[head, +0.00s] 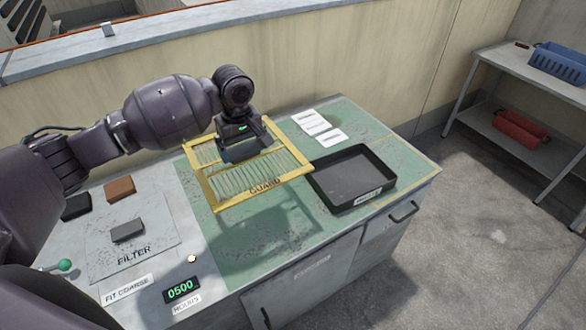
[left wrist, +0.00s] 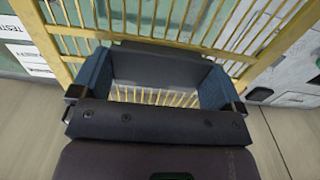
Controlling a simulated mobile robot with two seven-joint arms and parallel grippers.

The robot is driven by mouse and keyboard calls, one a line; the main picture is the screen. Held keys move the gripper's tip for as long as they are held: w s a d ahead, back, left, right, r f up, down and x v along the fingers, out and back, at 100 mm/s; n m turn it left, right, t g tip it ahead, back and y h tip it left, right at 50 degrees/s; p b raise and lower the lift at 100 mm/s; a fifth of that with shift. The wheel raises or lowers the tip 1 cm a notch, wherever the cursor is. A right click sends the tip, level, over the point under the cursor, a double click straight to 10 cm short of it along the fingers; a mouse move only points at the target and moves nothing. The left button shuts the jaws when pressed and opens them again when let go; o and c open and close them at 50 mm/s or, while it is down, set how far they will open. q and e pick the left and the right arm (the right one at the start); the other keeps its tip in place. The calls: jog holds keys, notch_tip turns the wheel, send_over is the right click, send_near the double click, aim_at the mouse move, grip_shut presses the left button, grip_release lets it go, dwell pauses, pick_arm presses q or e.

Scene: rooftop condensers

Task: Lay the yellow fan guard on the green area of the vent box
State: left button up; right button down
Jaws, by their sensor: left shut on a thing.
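The yellow fan guard (head: 265,186) is a rectangular barred frame lettered GUARD. My left gripper (head: 243,150) is shut on it and holds it from above. The guard hangs over the green area (head: 244,262) of the grey vent box (head: 325,268), and its shadow falls on the green surface below, so it looks raised. In the left wrist view, the guard's yellow bars (left wrist: 150,18) pass beyond and between the gripper's blue-grey fingers (left wrist: 158,85). The gripper hides part of the guard. My right gripper is not in view.
A black tray (head: 352,178) stands just right of the guard, with white labels (head: 319,126) behind it. Left are the FILTER plate with a dark block (head: 127,231), a brown block (head: 119,188) and a 0500 display (head: 181,290). A side table with a blue basket (head: 560,63) stands right.

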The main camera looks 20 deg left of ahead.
pick_arm(q)
jog(key=b, duration=0.3)
send_over(253, 205)
notch_tip(253, 205, down, 15)
jog(key=shift+r, duration=0.2)
jog(key=shift+f, duration=0.45)
notch_tip(253, 205, down, 4)
jog(key=shift+f+b, duration=0.15)
jog(key=shift+b, duration=0.4)
jog(key=o, duration=0.8)
jog(key=shift+f, duration=0.1)
jog(key=shift+c, duration=0.2)
jog(key=shift+o, duration=0.2)
